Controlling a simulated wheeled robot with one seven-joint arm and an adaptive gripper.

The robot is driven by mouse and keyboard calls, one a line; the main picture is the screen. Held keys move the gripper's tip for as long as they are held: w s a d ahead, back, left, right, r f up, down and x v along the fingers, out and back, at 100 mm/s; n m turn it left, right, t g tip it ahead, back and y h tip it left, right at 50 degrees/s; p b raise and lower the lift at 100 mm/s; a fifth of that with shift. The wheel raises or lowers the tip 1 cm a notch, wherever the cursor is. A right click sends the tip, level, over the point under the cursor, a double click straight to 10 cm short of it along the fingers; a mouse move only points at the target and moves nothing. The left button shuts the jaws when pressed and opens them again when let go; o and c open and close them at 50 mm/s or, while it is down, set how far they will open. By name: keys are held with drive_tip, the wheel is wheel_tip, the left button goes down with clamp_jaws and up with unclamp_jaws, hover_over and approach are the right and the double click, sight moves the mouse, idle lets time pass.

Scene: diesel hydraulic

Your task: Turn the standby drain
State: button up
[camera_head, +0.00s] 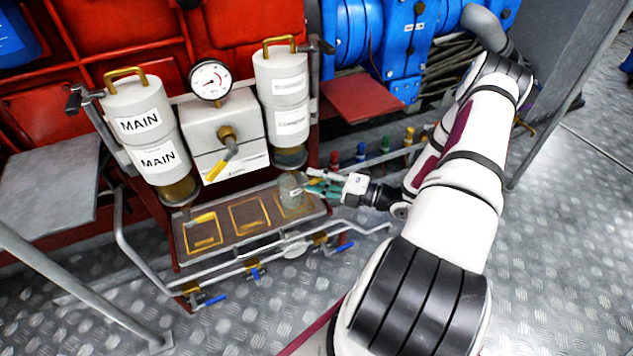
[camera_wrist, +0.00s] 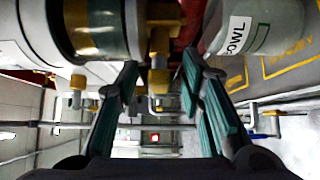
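The right-hand white filter (camera_head: 287,100) hangs beside the filter labelled MAIN (camera_head: 142,135); its own labels are too small to read. Its clear lower bowl shows in the wrist view (camera_wrist: 95,28), with amber fluid inside. A brass drain fitting (camera_wrist: 160,48) sticks out from that bowl. My gripper (camera_head: 312,183) is just below and right of the filter. In the wrist view my gripper (camera_wrist: 160,75) has its teal-lined fingers apart, with the fitting between their tips and gaps on both sides. I cannot tell the fitting's depth between them.
A grey container (camera_head: 291,190), labelled BOWL in the wrist view (camera_wrist: 262,25), stands close to my fingers on the tray (camera_head: 226,245) with yellow outlines. Blue-handled valves (camera_head: 255,273) line the pipe in front. A gauge (camera_head: 210,80) and a yellow lever (camera_head: 217,168) sit between the filters.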

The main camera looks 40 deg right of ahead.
drive_tip(key=shift+w, duration=0.1)
clamp_jaws()
drive_tip(key=shift+r, duration=0.1)
drive_tip(key=r+n+g+h+p, duration=0.1)
drive_tip(key=p, duration=0.4)
drive_tip(key=shift+a+r+n+g, duration=0.15)
drive_tip(key=shift+n+g, duration=0.15)
drive_tip(key=shift+n, duration=0.1)
drive_tip(key=n+g+h+p, duration=0.1)
drive_tip(key=p, duration=0.1)
drive_tip(key=shift+a+r+p, duration=0.1)
drive_tip(key=shift+r+p, duration=0.2)
drive_tip(key=shift+p, duration=0.1)
drive_tip(key=shift+a+r+n+g+h+p, duration=0.1)
drive_tip(key=shift+n+g+h+p, duration=0.3)
drive_tip(key=shift+p, duration=0.45)
